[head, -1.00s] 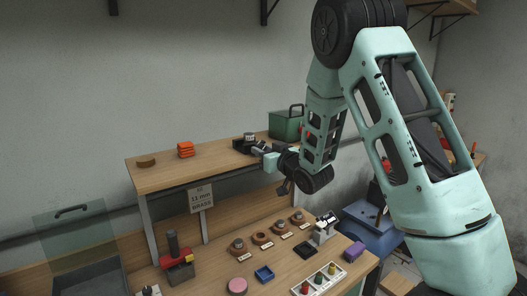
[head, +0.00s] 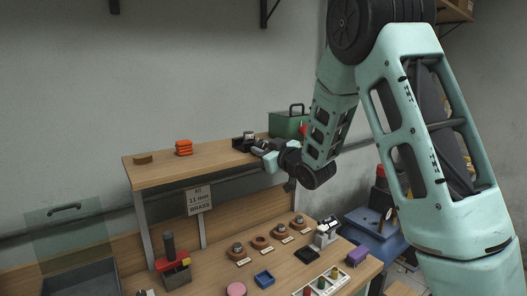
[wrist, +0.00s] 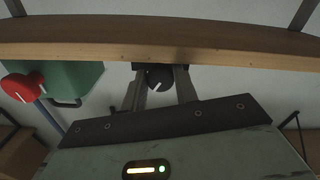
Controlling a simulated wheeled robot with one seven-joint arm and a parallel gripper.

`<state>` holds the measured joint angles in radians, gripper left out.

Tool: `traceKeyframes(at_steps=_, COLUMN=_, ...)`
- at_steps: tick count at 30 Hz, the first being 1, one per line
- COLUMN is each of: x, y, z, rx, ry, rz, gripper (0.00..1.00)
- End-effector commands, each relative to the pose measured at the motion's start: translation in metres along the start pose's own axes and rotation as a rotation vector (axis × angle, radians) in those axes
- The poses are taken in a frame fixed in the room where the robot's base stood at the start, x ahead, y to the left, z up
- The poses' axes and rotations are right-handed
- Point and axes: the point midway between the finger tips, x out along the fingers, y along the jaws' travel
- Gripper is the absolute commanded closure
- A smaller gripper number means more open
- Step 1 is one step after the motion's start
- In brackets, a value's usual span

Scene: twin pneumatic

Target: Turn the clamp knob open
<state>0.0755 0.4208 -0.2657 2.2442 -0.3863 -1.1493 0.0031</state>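The clamp knob (wrist: 159,77) is black and round with a short white line on its face. In the wrist view, which is upside down, it sits midway between my two fingers. My gripper (wrist: 160,88) is shut on it, with a fingertip against each side. In the head view my gripper (head: 258,149) is at the front edge of the raised shelf, at the dark clamp block (head: 245,138). The knob itself is hidden there behind my gripper.
The raised wooden shelf (head: 180,169) also bears orange blocks (head: 183,147) and a brown disc (head: 142,160). A green box (head: 287,124) stands close right of the clamp; a red knob (wrist: 20,86) shows beside it. Several small items lie on the bench below.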

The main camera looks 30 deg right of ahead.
Motion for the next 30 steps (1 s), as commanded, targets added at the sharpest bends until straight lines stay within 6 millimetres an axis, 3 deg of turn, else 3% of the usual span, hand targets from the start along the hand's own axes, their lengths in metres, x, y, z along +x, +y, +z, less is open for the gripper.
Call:
traceKeyframes(at_steps=1, x=0.000, y=0.000, z=0.000, rx=0.000, ry=0.001, rz=0.000, gripper=0.57)
traceKeyframes(at_steps=2, x=0.000, y=0.000, z=0.000, rx=0.000, ry=0.001, rz=0.000, gripper=0.50)
traceKeyframes(at_steps=14, x=-0.007, y=0.000, z=0.001, rx=0.001, ry=0.000, rz=0.001, gripper=0.50)
traceKeyframes(at_steps=20, x=-0.042, y=0.000, z=0.003, rx=0.001, ry=0.003, rz=0.004, gripper=0.50)
traceKeyframes(at_steps=30, x=-0.119, y=0.000, z=0.003, rx=0.001, ry=0.003, rz=0.004, gripper=0.50)
